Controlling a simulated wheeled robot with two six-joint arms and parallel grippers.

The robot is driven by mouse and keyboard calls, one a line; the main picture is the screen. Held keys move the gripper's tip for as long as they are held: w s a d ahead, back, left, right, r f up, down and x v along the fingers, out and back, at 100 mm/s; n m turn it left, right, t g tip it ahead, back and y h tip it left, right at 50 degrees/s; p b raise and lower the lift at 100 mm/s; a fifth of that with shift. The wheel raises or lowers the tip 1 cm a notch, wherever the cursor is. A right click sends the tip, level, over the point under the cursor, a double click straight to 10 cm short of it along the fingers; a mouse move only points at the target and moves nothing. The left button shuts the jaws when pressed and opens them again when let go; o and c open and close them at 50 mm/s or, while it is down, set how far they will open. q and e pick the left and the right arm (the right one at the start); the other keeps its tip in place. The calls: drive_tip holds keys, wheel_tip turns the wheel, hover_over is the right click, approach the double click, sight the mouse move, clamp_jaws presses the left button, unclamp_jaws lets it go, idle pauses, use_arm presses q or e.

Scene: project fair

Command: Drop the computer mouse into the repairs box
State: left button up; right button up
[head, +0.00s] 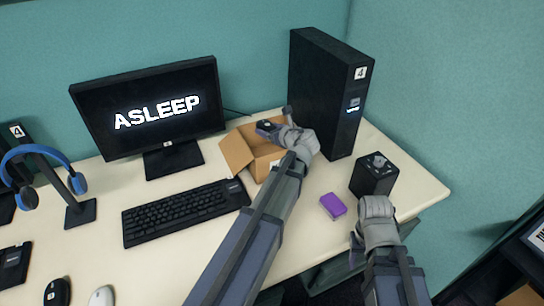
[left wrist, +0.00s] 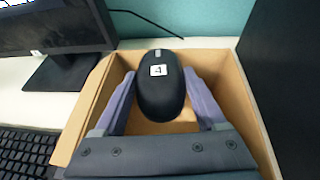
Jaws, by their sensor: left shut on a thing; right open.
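A black computer mouse (left wrist: 161,92) with a white label reading 4 is gripped between the fingers of my left gripper (left wrist: 162,100). In the head view the mouse (head: 266,126) shows dark at the tip of my left gripper (head: 278,130). The open cardboard box (head: 237,153) stands between the monitor and the tower, and the held mouse is over its opening. The box walls (left wrist: 100,95) surround the mouse in the left wrist view. No box label is readable. My right gripper (head: 374,188) is open at the right of the desk, near a black block (head: 375,172).
A black tower (head: 325,95) stands just right of the box, and a monitor (head: 150,105) reading ASLEEP stands to its left. A keyboard (head: 184,211), a purple block (head: 333,206), a headphone stand (head: 70,190), another black mouse (head: 57,292) and a white mouse (head: 102,296) lie about the desk.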

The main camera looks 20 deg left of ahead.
use_arm(q)
drive_tip(key=shift+f, duration=0.4)
drive_tip(key=shift+r, duration=0.1)
use_arm(e)
drive_tip(key=shift+f, duration=0.35)
use_arm(q)
drive_tip(key=o, duration=1.3)
drive_tip(key=shift+o, duration=0.2)
drive_tip(key=p+v, duration=0.3)
drive_tip(key=v, duration=0.4)
drive_tip(key=shift+s+d, duration=0.2)
drive_tip(key=shift+d, duration=0.15)
use_arm(e)
wheel_tip(320, 180, up, 3)
